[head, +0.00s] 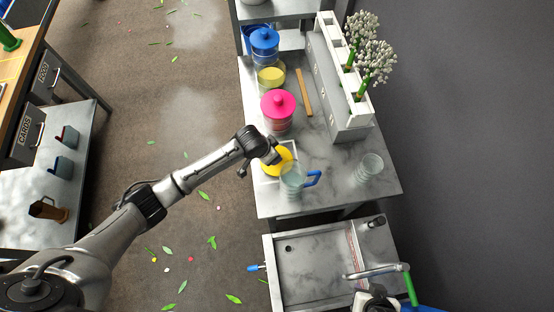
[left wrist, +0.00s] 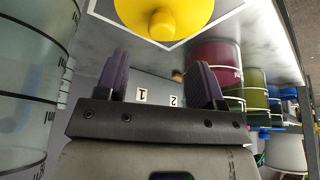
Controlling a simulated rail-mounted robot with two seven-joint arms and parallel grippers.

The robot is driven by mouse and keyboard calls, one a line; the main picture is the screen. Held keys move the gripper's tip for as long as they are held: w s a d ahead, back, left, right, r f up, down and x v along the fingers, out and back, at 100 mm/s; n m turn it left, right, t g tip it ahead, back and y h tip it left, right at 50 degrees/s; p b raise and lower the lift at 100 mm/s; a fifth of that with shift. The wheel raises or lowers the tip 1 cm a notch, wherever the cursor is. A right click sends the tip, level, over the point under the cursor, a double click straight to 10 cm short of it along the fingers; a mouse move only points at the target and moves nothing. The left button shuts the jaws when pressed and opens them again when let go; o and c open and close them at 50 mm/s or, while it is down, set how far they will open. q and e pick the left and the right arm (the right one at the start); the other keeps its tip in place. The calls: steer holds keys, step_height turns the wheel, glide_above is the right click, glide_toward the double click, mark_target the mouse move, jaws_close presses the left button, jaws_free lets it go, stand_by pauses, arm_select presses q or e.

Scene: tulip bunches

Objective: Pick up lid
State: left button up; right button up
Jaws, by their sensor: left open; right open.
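The yellow lid (head: 281,152) lies on a white square on the marble counter, partly hidden by my left gripper and a clear jug. In the left wrist view the lid (left wrist: 190,22) lies knob up, beyond the fingertips. My left gripper (head: 267,158) is over the lid's left side. Its purple-padded fingers (left wrist: 160,75) are open, with nothing between them. A dark and white part of my right gripper (head: 375,297) shows at the bottom edge by the sink; its fingers are hard to make out.
The clear jug with a blue handle (head: 292,180) stands close to the lid. A clear cup (head: 370,166) is at right. A wooden stick (head: 303,93) lies near the white planter (head: 340,90).

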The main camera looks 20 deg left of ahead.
mark_target(286, 155)
arm_select(q)
steer(key=shift+b+x, duration=0.75)
steer(key=shift+x, duration=3.1)
steer(key=shift+s+a, duration=0.15)
steer(key=c, duration=1)
